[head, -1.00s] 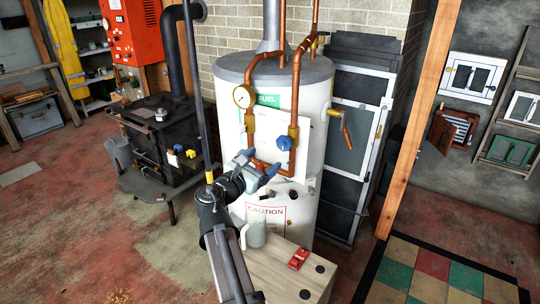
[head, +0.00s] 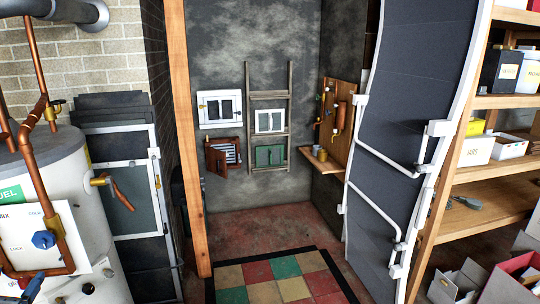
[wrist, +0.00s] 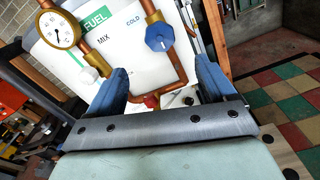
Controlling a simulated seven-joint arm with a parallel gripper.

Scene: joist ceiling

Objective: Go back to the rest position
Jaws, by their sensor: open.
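My gripper (wrist: 160,82) is open in the wrist view, its two blue fingers wide apart with nothing between them. It faces the white panel (wrist: 115,45) on the front of the tank. The blue knob (wrist: 159,37) is beyond the fingertips, and they appear apart from it. The gauge (wrist: 57,29) is at the upper left. In the head view only a blue fingertip shows at the lower left edge, below the blue knob (head: 44,239). The rest of my arm is out of that view.
The white tank (head: 45,155) with copper pipes (head: 35,165) stands close to the gripper. A wooden post (head: 187,140) is right of it. A checkered mat (head: 275,285) lies on the floor. Shelves (head: 505,102) with boxes stand at the right.

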